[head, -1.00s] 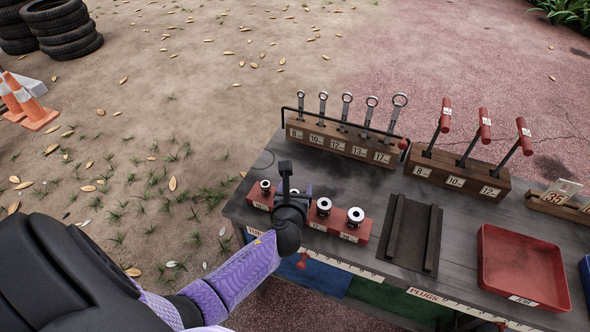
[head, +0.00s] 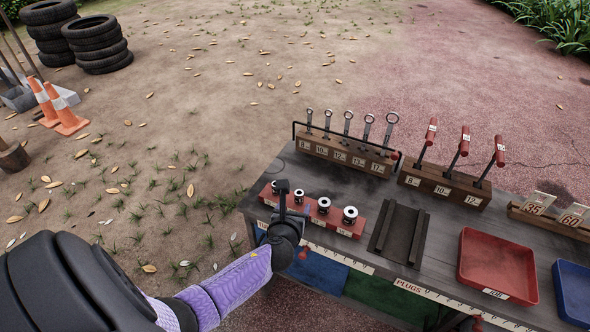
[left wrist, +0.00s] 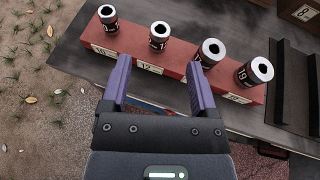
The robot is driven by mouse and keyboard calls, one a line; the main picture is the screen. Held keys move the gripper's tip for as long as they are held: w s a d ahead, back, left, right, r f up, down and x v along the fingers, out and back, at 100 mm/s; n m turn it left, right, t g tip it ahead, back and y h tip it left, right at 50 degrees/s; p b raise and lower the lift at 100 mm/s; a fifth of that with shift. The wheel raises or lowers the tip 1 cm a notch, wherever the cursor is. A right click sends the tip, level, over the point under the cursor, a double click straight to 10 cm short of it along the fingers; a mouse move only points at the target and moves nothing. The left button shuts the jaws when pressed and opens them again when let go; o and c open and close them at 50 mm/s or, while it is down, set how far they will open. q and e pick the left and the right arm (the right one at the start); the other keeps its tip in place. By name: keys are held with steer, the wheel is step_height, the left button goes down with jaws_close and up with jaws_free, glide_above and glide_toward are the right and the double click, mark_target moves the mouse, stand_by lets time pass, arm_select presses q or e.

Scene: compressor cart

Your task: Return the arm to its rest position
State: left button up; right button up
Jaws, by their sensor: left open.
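My left gripper (head: 290,203) is open and empty at the near left part of the red socket rack (head: 337,222) on the cart, with the purple sleeve of my arm behind it. In the left wrist view the two purple fingers (left wrist: 161,82) stand apart, with nothing between them. The fingertips lie close to the near face of the rack (left wrist: 100,45), and the right finger overlaps part of it. Several metal sockets stand upright in the rack, among them an end socket (left wrist: 255,71) by the 19 label. My right gripper is not in view.
Behind the rack stand a wrench holder (head: 343,152) with a wire rail and a block of red-handled tools (head: 443,186). A dark channelled tray (head: 399,231), a red tray (head: 497,266) and a blue tray (head: 573,290) lie to the right. Open ground lies left of the cart.

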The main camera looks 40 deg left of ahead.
arm_select(q)
steer(key=s+d+f+n+g+h, duration=0.35)
steer(key=s+f+n+g, duration=0.25)
steer(key=s+f+n, duration=0.7)
steer(key=s+d+f+n+g, duration=0.2)
steer(key=s+n, duration=0.3)
steer(key=s, duration=0.4)
steer(key=s+d+f+n+g+h, duration=0.1)
steer(key=s+d+f+n+g, duration=0.1)
steer(key=s, duration=0.8)
steer(key=s+d+f+n+g+h, duration=0.1)
steer(key=s+d+f+n, duration=0.2)
steer(key=s+f+n, duration=0.4)
steer(key=shift+s+d+n+g, duration=0.3)
steer(key=shift+s+d+g, duration=0.1)
steer(key=shift+s, duration=0.75)
steer(key=shift+h, duration=0.25)
steer(key=shift+w, duration=0.1)
